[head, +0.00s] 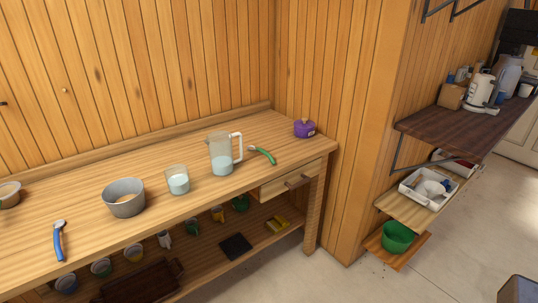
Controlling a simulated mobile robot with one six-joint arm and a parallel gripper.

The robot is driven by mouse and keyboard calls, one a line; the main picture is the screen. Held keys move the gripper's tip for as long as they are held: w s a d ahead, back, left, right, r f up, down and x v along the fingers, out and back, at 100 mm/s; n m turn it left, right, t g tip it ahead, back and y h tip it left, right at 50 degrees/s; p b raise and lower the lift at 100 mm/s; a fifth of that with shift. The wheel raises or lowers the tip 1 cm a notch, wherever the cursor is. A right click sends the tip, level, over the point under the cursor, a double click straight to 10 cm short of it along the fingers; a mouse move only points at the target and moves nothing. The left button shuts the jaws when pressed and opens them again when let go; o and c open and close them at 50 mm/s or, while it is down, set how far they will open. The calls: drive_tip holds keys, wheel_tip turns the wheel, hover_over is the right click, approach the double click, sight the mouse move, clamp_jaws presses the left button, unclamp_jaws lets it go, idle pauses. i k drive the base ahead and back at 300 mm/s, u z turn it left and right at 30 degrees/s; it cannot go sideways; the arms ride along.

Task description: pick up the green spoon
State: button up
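The green spoon (267,157) lies on the wooden bench, near its right end. Its green handle points toward the front edge, and its pale head is at the back left, close to the handle of the clear pitcher (220,160). The spoon appears to be apart from the pitcher. My gripper is not in view, so nothing shows of whether it is open or shut.
Left of the pitcher stand a glass (178,181) and a grey bowl (125,204). A blue-handled utensil (59,242) lies farther left. A purple container (304,129) stands in the right back corner. The drawer (287,182) below appears slightly open.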

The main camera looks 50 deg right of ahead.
sight(250, 147)
drive_tip(key=z, duration=0.9)
drive_tip(key=k, duration=0.6)
drive_tip(key=z, duration=0.55)
drive_tip(key=i, duration=0.5)
drive_tip(key=z, duration=0.1)
